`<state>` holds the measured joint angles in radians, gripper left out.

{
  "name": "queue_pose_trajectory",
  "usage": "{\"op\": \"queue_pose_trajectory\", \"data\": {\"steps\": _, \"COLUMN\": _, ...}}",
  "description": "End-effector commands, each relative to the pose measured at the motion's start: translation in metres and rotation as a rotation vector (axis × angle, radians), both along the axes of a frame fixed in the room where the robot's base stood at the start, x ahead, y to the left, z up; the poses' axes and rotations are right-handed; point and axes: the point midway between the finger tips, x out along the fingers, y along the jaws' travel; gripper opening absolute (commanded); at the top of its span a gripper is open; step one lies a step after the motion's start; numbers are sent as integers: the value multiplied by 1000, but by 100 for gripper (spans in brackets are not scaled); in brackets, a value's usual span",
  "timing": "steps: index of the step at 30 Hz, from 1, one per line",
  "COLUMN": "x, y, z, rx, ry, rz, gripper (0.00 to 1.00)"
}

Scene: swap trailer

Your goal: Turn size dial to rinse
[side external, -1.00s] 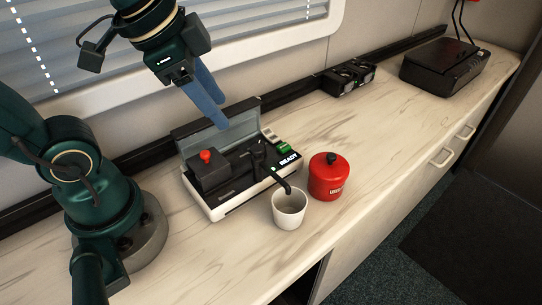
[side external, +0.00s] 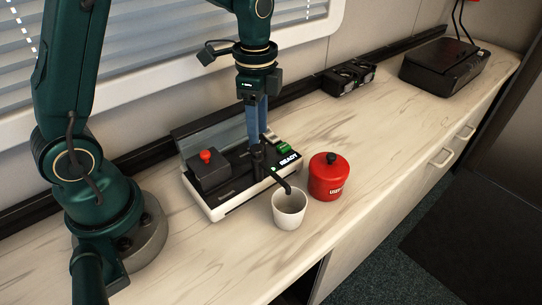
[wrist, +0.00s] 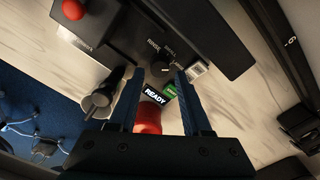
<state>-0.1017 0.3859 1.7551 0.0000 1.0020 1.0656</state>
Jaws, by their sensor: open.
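The machine (side external: 228,203) is a low black and white unit on the counter with its lid raised at the back. Its dark round size dial (wrist: 160,69) shows in the wrist view, beside a partly readable label that seems to say RINSE. In the side view the dial is hidden or too small to tell. My gripper (wrist: 155,75) points down over the machine, its two blue fingers open and empty, one on each side of the dial in the wrist picture. I cannot tell if the fingertips are level with the dial. A READY display (side external: 289,159) is lit.
A black spout arm (wrist: 101,94) reaches out over a white cup (side external: 289,209). A red canister (side external: 328,178) stands right of it. A red knob (side external: 206,156) sits on the machine's left block. The counter right of the canister is clear.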

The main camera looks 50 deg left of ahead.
Motion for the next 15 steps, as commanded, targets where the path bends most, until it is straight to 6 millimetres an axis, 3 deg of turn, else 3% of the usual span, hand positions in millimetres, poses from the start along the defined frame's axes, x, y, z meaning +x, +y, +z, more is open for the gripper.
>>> {"op": "queue_pose_trajectory", "data": {"steps": 6, "x": -1, "y": 0, "z": -24, "rx": 0, "ry": 2, "rz": 0, "gripper": 49}}
{"op": "queue_pose_trajectory", "data": {"steps": 15, "x": 0, "y": 0, "z": -29, "rx": 0, "ry": -2, "rz": 0, "gripper": 49}}
